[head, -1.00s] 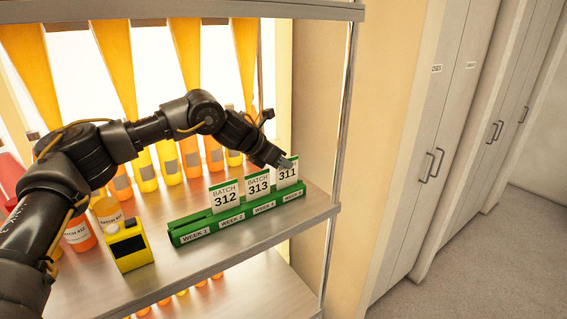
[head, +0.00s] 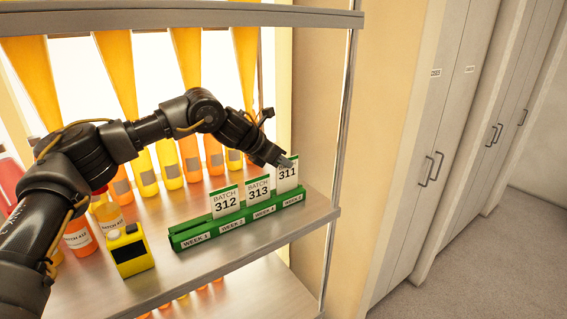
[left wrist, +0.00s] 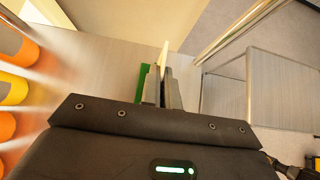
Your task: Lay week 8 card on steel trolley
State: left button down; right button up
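The green card rack (head: 238,224) stands on the shelf with slots labelled WEEK 1, WEEK 2, WEEK 4 and a last label too small to read surely. The white card marked 311 (head: 287,175) stands in the rightmost slot, its top partly covered by my left gripper (head: 287,162). In the left wrist view, the fingers (left wrist: 163,88) are close together on the thin upright card (left wrist: 165,53), with green rack behind. A steel trolley (left wrist: 265,85) shows at the right of the left wrist view. My right gripper is not in view.
Cards 312 (head: 225,202) and 313 (head: 258,190) stand left of card 311 in the rack. A steel post (head: 340,130) borders the shelf's right side.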

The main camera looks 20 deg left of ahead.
pick_arm(q)
jog(key=shift+r+p, duration=0.5)
jog(key=shift+r, duration=0.55)
jog(key=shift+f, duration=0.1)
